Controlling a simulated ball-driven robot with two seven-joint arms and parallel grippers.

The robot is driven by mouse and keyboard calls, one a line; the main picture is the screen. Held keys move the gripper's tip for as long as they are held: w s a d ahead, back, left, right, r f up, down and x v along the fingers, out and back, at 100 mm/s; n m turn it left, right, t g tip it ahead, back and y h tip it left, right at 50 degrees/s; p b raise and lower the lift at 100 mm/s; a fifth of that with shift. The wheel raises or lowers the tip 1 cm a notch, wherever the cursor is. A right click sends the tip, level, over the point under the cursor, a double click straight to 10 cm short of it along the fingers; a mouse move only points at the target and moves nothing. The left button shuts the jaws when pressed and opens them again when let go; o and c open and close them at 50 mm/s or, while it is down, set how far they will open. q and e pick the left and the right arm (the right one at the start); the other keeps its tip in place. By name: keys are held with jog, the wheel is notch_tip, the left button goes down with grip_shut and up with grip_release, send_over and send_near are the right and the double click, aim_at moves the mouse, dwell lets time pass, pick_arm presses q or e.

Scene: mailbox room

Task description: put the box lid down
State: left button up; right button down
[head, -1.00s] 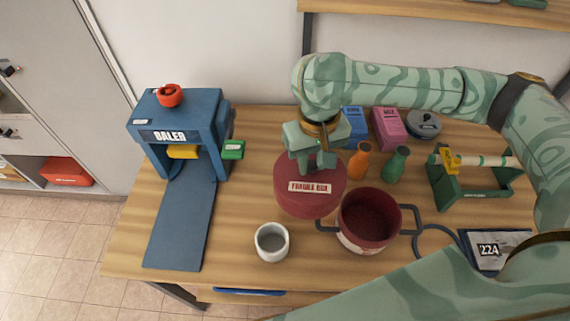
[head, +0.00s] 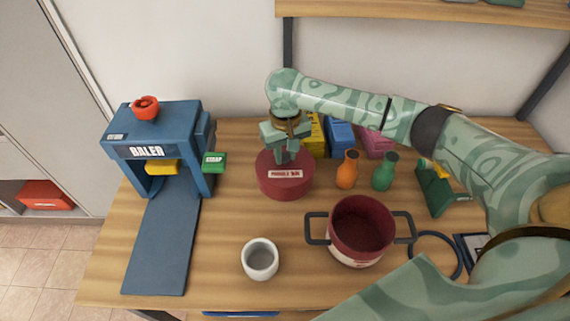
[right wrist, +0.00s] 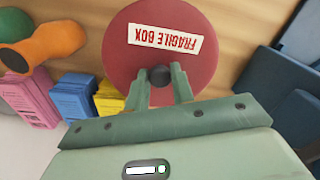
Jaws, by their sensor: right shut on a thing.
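The box lid (head: 284,184) is a round dark red lid with a white "FRAGILE BOX" label. It is at or just above the wooden table, right of the blue baler; I cannot tell if it touches. My right gripper (head: 287,158) is over it, shut on its dark knob. In the right wrist view the fingers (right wrist: 161,84) close on the knob from both sides, and the lid (right wrist: 190,65) shows label and rim. The open dark red box (head: 362,226), with two side handles, stands to the front right, apart from the lid. My left gripper does not show.
The blue baler (head: 152,119) has a red cup-like thing (head: 146,107) on top. A white cup (head: 260,260) stands in front. Orange (head: 347,171) and green (head: 384,173) bottles stand close right of the lid, with yellow, blue and pink boxes behind. Bare table lies between lid and cup.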

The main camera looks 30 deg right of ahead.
jog(key=f+b, duration=0.1)
jog(key=f, duration=0.1)
jog(key=f+b, duration=0.1)
jog(key=f, duration=0.1)
jog(key=shift+w+d, duration=0.15)
jog(key=shift+w, duration=0.05)
jog(key=shift+r, duration=0.2)
jog(key=shift+f, duration=0.1)
jog(key=c, duration=1.2)
grip_release()
notch_tip(320, 180, up, 12)
jog(key=p, duration=0.6)
